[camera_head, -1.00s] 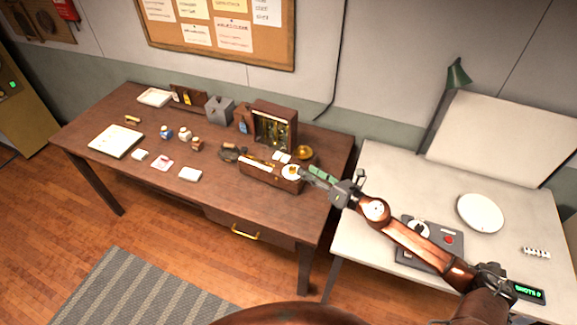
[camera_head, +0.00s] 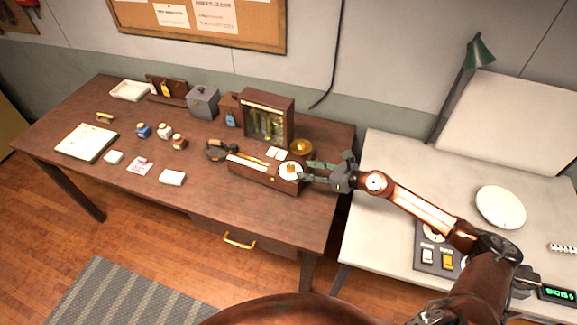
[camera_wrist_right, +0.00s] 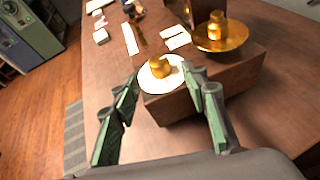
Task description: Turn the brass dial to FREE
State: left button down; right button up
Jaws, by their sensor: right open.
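The brass dial (camera_head: 291,169) is a small gold knob on a white round plate, on top of a low wooden box (camera_head: 262,174) near the right end of the brown table. In the right wrist view the brass dial (camera_wrist_right: 160,68) stands just beyond and between the fingertips. My right gripper (camera_head: 310,172) is open beside the dial, its green-padded fingers (camera_wrist_right: 165,90) spread either side of the white plate. It holds nothing. Any lettering on the plate is too small to read. My left gripper is not in view.
A dark tool (camera_head: 217,151) lies to the left. The table front is clear.

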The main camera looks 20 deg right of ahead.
aim_at(292, 166)
jog(key=x, duration=0.8)
jog(key=shift+a+r+p, duration=0.15)
jog(key=shift+a+p, duration=0.05)
jog(key=shift+p, duration=0.15)
grip_shut()
